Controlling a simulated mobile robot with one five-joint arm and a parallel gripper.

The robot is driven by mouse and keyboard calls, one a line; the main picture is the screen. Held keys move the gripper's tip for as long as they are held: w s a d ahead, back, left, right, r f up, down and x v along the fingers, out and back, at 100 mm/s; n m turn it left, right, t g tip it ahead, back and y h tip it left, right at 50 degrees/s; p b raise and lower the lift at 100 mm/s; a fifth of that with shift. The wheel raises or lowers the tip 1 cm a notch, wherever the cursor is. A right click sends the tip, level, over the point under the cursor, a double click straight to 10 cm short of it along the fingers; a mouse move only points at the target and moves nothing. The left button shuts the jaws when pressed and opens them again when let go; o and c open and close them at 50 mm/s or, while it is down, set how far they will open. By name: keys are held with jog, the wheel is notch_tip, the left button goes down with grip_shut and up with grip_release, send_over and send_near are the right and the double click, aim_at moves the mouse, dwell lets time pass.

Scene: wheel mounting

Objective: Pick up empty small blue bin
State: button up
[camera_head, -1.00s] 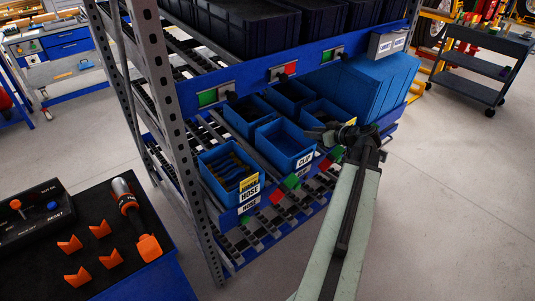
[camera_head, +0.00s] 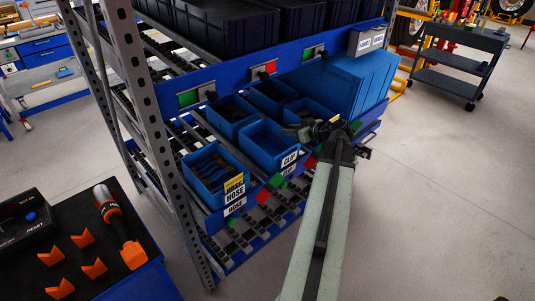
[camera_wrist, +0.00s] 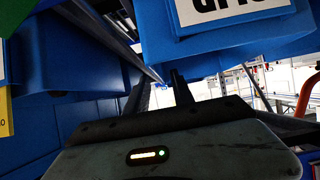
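An empty small blue bin (camera_head: 262,148) with a white CLIP label stands on the lower shelf in the head view. My gripper (camera_head: 296,132) is at its right side, close to its rim; I cannot tell if they touch. In the wrist view my gripper (camera_wrist: 160,98) points at the shelf, and a blue bin front (camera_wrist: 220,40) with a cropped white label is above it.
A blue HOSE bin (camera_head: 208,187) with dark parts stands to the left. Other small bins (camera_head: 232,110) sit behind, and a large blue bin (camera_head: 350,85) is at the right. The upper shelf's blue rail (camera_head: 230,84) runs above. A tool table (camera_head: 140,275) is at lower left.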

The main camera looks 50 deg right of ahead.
jog(key=b+x, duration=0.1)
jog(key=x, duration=0.3)
jog(key=shift+w+d+f, duration=0.15)
jog(key=shift+w, duration=0.05)
grip_shut()
dwell(1.1)
